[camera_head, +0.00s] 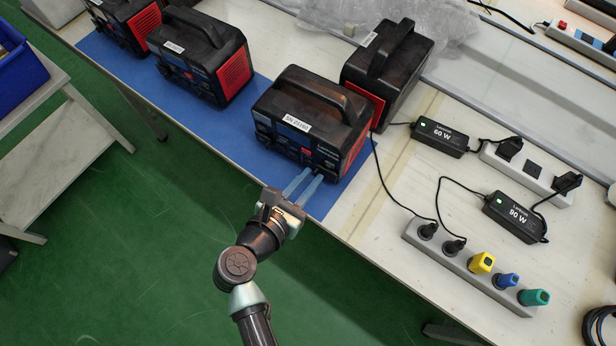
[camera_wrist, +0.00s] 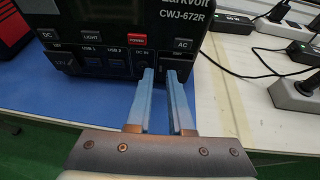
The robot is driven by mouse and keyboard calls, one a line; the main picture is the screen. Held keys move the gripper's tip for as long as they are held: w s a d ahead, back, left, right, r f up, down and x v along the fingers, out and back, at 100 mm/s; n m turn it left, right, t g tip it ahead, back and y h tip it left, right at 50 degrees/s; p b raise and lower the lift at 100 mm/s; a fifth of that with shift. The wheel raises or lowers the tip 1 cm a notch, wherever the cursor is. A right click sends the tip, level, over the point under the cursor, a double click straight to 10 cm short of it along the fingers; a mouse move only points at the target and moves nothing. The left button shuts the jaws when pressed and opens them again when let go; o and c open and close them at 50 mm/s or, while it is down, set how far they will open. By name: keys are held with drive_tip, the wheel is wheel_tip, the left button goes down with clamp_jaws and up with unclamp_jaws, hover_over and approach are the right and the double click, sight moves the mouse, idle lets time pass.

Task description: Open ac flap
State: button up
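The front power station (camera_head: 305,125) is a black box with a top handle and a red side vent. Its front panel (camera_wrist: 115,45) fills the upper part of the wrist view, with DC, LIGHT, POWER and AC labels. The dark AC flap (camera_wrist: 184,67) is below the AC label at the panel's right end and looks closed. My gripper (camera_head: 312,177) is in front of the panel's lower right part. Its blue fingers (camera_wrist: 160,72) are apart with nothing between them. The right fingertip covers part of the flap area; I cannot tell whether it touches.
More power stations (camera_head: 200,55) stand on the blue mat (camera_head: 255,100) and table behind. Chargers (camera_head: 440,137) and a power strip (camera_head: 470,268) with plugs lie to the right, with cables near the station. A blue bin (camera_head: 20,70) is at far left.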

clamp_jaws()
idle(0.8)
drive_tip(key=shift+s+d, duration=0.1)
idle(0.4)
